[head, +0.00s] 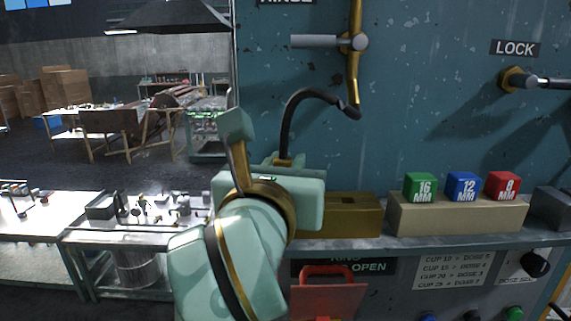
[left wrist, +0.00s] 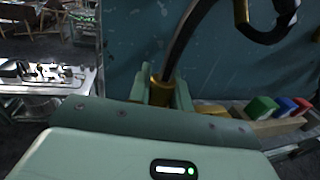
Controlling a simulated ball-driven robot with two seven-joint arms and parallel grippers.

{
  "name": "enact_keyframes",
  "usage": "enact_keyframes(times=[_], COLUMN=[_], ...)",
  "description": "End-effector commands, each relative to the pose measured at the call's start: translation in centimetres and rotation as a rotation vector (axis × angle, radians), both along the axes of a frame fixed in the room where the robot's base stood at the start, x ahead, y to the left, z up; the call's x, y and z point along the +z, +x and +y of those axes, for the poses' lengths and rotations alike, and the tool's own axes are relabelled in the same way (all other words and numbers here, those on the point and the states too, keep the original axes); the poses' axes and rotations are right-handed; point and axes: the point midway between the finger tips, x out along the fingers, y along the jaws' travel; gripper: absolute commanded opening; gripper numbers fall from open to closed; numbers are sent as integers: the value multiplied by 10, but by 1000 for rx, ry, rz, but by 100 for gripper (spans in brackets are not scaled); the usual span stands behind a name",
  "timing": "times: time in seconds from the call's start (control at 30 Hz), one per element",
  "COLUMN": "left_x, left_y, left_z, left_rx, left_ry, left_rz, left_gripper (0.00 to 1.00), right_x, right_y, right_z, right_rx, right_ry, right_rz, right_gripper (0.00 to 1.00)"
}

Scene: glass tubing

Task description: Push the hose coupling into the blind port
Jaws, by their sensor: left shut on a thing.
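The hose coupling (left wrist: 160,91) is a short brass collar on the lower end of a black hose (head: 292,112). My left gripper (left wrist: 162,88) is shut on it, with one pale green finger on each side; the coupling looks about upright. In the head view, the coupling (head: 284,162) shows just above my left gripper's body, which hides the fingertips. A brass block (head: 367,221) with a dark square opening (head: 349,199) in its top stands on the ledge to the right of the gripper. I cannot tell for sure that this opening is the blind port. My right gripper is not in view.
The hose arches to a fitting (head: 352,111) on the teal panel (head: 430,120). On the ledge (head: 430,241), a beige rack (head: 440,219) holds green, blue and red blocks right of the brass block. A red handle (head: 326,270) sits below. Air above the brass block is clear.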

Motion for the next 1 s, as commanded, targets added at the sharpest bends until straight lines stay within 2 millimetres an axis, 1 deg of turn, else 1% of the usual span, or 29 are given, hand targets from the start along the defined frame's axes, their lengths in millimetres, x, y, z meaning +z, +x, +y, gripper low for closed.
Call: enact_keyframes(times=[0.1,0.13,0.17,0.2,0.77,0.87,0.97,1.0], left_x=[-4,-3,-3,-3,-1,7,24,33], left_y=[0,0,0,0,0,0,0,0], left_z=[0,0,0,0,0,0,0,0], left_rx=[0,0,0,0,0,0,0,0], left_ry=[0,0,0,0,0,0,-1,-1], left_rz=[0,0,-1,-1,0,-1,-1,-1], left_gripper=[0,26,34,45,45,45,45,45], right_x=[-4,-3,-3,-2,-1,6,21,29], right_y=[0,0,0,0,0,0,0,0], right_z=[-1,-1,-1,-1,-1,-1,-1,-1], right_rx=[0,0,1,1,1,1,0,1], right_ry=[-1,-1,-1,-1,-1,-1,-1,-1], right_rz=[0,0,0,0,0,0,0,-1], right_gripper=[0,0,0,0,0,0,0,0])
